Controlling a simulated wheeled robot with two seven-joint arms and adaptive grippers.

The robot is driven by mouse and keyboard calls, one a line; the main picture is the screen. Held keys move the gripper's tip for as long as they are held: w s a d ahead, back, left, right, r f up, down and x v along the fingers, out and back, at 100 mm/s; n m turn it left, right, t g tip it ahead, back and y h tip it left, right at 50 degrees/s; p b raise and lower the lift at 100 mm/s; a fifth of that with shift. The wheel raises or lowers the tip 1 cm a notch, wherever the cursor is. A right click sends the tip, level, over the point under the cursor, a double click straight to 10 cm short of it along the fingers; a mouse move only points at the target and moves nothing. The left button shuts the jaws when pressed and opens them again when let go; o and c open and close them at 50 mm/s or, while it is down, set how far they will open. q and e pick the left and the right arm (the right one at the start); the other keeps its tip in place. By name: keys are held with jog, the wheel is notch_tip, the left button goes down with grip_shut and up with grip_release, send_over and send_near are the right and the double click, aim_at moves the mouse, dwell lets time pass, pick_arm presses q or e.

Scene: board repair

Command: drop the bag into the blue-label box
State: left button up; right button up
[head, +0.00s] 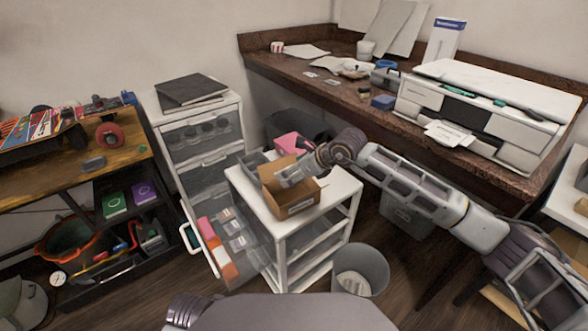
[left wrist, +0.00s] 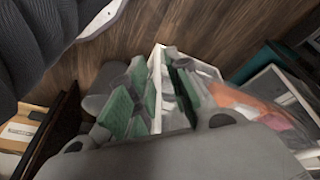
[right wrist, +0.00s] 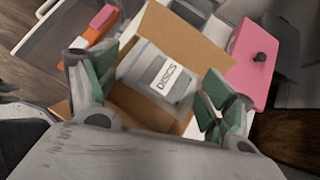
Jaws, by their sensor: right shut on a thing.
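My right gripper (right wrist: 155,92) is over the box mouth and shut on a grey bag (right wrist: 158,80) with a white label reading "DISCS". The bag lies within the outline of the box (right wrist: 190,45); how deep it sits I cannot tell. In the head view the arm and box flaps hide the bag.
The white cart (head: 320,200) has an open clear drawer (head: 250,262) holding red, orange and grey packets. A pink box (head: 293,143) is behind the cardboard box. A grey bin (head: 372,262) stands on the floor at right. A printer (head: 480,105) is on the desk.

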jog(key=shift+f+b, duration=0.5)
jog(key=shift+f, duration=0.65)
jog(key=shift+f+b, duration=0.3)
jog(key=shift+f, duration=0.5)
jog(key=shift+f+b, duration=0.45)
jog(key=shift+f, duration=0.25)
pick_arm(q)
jog(key=shift+w+d+r+t+h, duration=0.1)
jog(key=shift+w+d+t+h, duration=0.25)
jog(key=shift+d, duration=0.2)
pick_arm(e)
jog(key=shift+f, duration=0.15)
pick_arm(q)
jog(key=shift+r, duration=0.1)
pick_arm(e)
jog(key=o, duration=0.9)
